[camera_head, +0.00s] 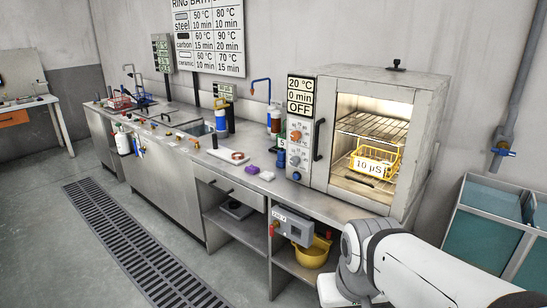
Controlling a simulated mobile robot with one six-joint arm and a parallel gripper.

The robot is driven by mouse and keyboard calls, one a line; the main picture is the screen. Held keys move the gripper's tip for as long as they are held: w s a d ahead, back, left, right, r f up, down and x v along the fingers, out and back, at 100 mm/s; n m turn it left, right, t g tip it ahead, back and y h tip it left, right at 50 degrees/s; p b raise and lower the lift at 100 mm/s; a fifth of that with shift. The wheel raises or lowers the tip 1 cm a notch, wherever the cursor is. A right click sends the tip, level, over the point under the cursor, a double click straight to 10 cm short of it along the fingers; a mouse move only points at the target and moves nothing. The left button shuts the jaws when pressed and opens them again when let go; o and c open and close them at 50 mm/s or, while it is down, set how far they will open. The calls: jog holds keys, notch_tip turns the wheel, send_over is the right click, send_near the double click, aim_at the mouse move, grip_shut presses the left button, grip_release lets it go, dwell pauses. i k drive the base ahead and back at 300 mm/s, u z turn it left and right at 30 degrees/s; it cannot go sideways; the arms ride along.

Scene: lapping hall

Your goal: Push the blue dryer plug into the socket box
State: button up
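The grey box with a 230 V label (293,226), which looks like the socket box, is mounted below the counter's front edge, left of my arm. A small red part shows at its left end. The dryer (390,92) is a large grey cabinet on the counter with a lit window; its display reads 20 °C, 0 min, OFF. A small blue cylinder (281,158) stands at its left side; I cannot tell whether this is the plug. No plug is clearly seen in the box. My white arm reaches in from the lower right; my gripper's fingers are not visible.
A yellow basket (374,163) labelled 10 µS sits inside the dryer. A yellow bowl (313,253) is on the shelf below the box. A blue-green cart (490,235) stands right. Floor left is clear around a drain grate (130,245).

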aim_at(291, 226)
jog(key=i, duration=0.9)
jog(key=u, duration=0.05)
